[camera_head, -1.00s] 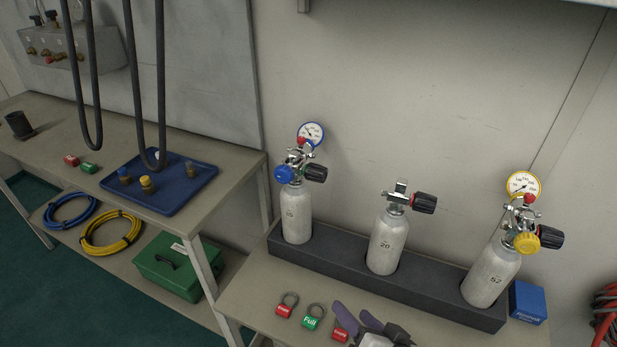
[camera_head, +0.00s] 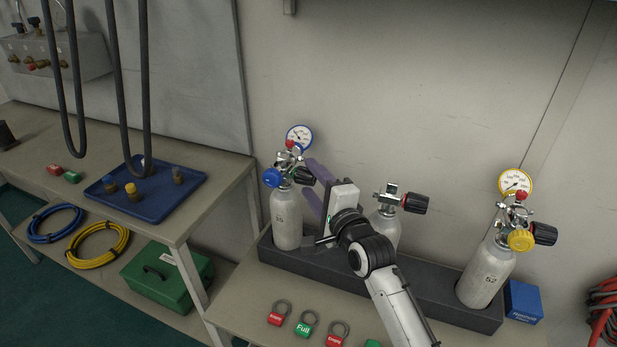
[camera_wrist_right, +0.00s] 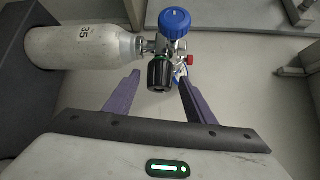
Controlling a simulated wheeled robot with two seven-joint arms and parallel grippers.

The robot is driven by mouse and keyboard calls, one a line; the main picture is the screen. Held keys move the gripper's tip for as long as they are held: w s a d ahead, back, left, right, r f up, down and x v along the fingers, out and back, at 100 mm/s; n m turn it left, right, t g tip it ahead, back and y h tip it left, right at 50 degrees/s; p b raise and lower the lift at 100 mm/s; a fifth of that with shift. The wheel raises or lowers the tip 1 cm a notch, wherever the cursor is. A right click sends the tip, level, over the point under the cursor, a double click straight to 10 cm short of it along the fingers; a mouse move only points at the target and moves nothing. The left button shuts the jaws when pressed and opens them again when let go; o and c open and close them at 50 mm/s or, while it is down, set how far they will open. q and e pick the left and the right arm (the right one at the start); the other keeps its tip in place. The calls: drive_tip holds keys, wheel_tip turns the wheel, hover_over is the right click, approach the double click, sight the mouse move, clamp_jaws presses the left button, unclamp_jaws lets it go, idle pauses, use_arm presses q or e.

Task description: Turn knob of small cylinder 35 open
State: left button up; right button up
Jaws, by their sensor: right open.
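Small cylinder 35 (camera_head: 286,222) stands at the left end of the dark rack, with a blue regulator and a blue-rimmed gauge on top. In the right wrist view the cylinder (camera_wrist_right: 85,47) lies sideways in the picture and its label reads 35. Its black knob (camera_wrist_right: 158,73) points toward my right gripper; it also shows in the head view (camera_head: 304,176), partly covered. My right gripper (camera_wrist_right: 160,80) is open, its purple fingers on either side of the knob with gaps. In the head view the gripper (camera_head: 310,180) is just right of the knob. My left gripper is out of view.
A middle cylinder (camera_head: 388,228), partly behind my right arm, and cylinder 52 (camera_head: 484,272) with a yellow regulator stand in the same rack (camera_head: 430,292). Several tags lie in front, among them a green Full tag (camera_head: 304,329). A blue box (camera_head: 523,302) stands at the right.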

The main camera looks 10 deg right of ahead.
drive_tip(key=shift+x, duration=1.15)
